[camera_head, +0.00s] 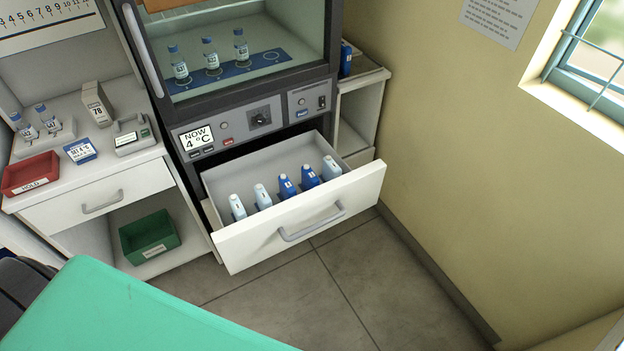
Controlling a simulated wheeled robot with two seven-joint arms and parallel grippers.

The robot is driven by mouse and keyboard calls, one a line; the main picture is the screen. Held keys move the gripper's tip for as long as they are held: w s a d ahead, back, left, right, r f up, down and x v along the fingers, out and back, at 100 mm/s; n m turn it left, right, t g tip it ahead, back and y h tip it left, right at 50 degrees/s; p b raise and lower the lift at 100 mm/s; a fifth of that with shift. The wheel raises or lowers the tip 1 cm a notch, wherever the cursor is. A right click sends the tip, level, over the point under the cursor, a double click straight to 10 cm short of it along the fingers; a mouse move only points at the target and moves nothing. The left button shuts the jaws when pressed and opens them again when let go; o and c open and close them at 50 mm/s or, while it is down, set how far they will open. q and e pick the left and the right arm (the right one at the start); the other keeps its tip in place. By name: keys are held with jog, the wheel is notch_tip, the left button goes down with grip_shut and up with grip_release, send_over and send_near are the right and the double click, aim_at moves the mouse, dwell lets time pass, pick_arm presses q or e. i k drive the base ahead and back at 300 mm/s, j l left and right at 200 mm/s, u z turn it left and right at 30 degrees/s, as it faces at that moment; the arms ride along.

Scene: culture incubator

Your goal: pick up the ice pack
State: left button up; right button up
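An open white drawer (300,215) below the incubator holds a row of small upright packs with caps. Two are blue, a middle one (286,188) and one to its right (309,178). Three are pale: the leftmost (237,208), the second from left (262,197) and the rightmost (331,169). Another blue pack (345,60) stands on the side cabinet at the right of the incubator, partly hidden by its edge. I cannot tell which of these is the ice pack meant. Neither of my grippers shows in the head view.
The incubator (258,118) has a glass front with three vials inside and a sign reading 4 °C. The left counter (130,158) carries a red tray (30,173), a blue-white box (80,151), a timer-like device and vials. A green bin (149,237) sits below. Floor before the drawer is clear.

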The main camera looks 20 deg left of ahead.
aim_at(264, 202)
jog(key=u, duration=1.05)
